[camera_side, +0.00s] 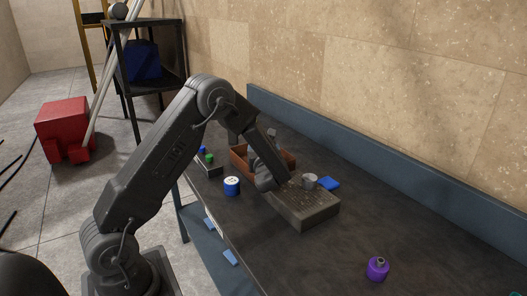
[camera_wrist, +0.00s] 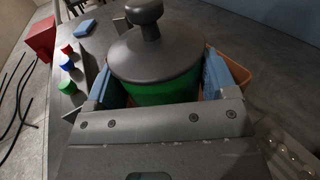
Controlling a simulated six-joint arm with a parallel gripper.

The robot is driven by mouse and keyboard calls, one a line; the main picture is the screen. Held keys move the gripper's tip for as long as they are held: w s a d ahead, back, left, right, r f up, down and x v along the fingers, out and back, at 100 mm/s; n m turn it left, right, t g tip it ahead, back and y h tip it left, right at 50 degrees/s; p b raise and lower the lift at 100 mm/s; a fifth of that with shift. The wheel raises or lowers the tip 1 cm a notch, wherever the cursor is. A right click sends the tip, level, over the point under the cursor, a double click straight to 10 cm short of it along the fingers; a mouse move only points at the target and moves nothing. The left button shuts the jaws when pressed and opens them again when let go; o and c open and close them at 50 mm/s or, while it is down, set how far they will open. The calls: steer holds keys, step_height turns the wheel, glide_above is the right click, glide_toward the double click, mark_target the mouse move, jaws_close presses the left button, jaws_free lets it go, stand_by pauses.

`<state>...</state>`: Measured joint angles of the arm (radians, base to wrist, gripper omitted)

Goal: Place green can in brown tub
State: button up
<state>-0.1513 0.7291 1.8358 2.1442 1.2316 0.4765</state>
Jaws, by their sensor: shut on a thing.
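In the wrist view, my gripper (camera_wrist: 161,82) is shut on the green can (camera_wrist: 165,93), with its blue-padded fingers on either side of it. The can has a wide grey lid with a round knob on top. The brown tub (camera_wrist: 244,74) shows partly behind the can at the right; the can and gripper hide the rest. In the side view, the brown tub (camera_side: 290,159) stands on the dark bench behind my arm. My arm hides much of the tub there, and the green can is not clearly visible. I cannot tell whether the can is above or inside the tub.
A blue can (camera_side: 232,187) stands left, a purple can (camera_side: 377,269) at front right. A small button panel (camera_side: 208,165) is beside the tub.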

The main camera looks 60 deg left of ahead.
steer(key=shift+f, duration=0.3)
steer(key=o, duration=1)
steer(key=shift+f, duration=0.1)
steer(key=shift+r, duration=0.5)
steer(key=v, duration=1.2)
steer(key=s+d+r+n+g+h, duration=0.1)
steer(key=s+r+n+g+h, duration=0.2)
steer(key=s+n, duration=0.35)
steer(key=s+d+r+n+g+h, duration=0.1)
steer(key=s+r+n+g, duration=0.2)
steer(key=s+n+g, duration=0.3)
steer(key=shift+s+d+r+n+t+h, duration=1.05)
steer(key=shift+s+d+n+h, duration=0.65)
steer(key=shift+d, duration=1)
steer(key=shift+s+d+r+n+t+h, duration=0.9)
steer(key=shift+s+d+r+n+h, duration=0.3)
steer(key=shift+d+n+h, duration=1.2)
steer(key=shift+s+d+r+n+t+h, duration=1.05)
steer(key=shift+s+d+n+h, duration=0.6)
steer(key=shift+d, duration=1.3)
